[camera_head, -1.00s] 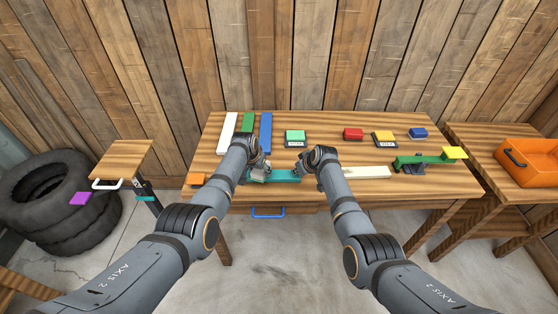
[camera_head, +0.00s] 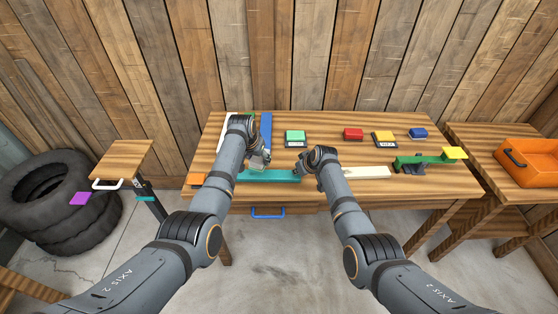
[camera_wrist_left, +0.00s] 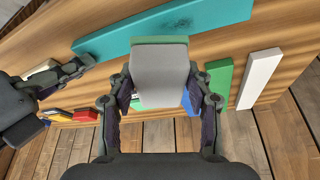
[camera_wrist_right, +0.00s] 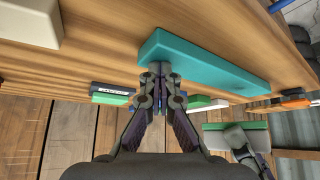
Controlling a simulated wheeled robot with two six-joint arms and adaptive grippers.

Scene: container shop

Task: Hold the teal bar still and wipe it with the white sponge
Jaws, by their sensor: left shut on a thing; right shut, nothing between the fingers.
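The teal bar (camera_head: 268,176) lies along the table's front part; it also shows in the left wrist view (camera_wrist_left: 140,35) and right wrist view (camera_wrist_right: 205,65). In the left wrist view, dark smudges show on its face. My left gripper (camera_head: 259,162) is shut on the white sponge (camera_wrist_left: 160,75), which has a green layer at its far end. The sponge is just behind the bar's left half in the head view, seemingly apart from it. My right gripper (camera_wrist_right: 160,70) is shut and empty at the bar's right end; whether it touches is unclear.
White, green and blue bars (camera_head: 265,130) lie at the back left. Green (camera_head: 295,136), red (camera_head: 353,133), yellow (camera_head: 384,137) and blue (camera_head: 418,132) blocks stand along the back. A cream bar (camera_head: 370,172) lies right of my right gripper.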

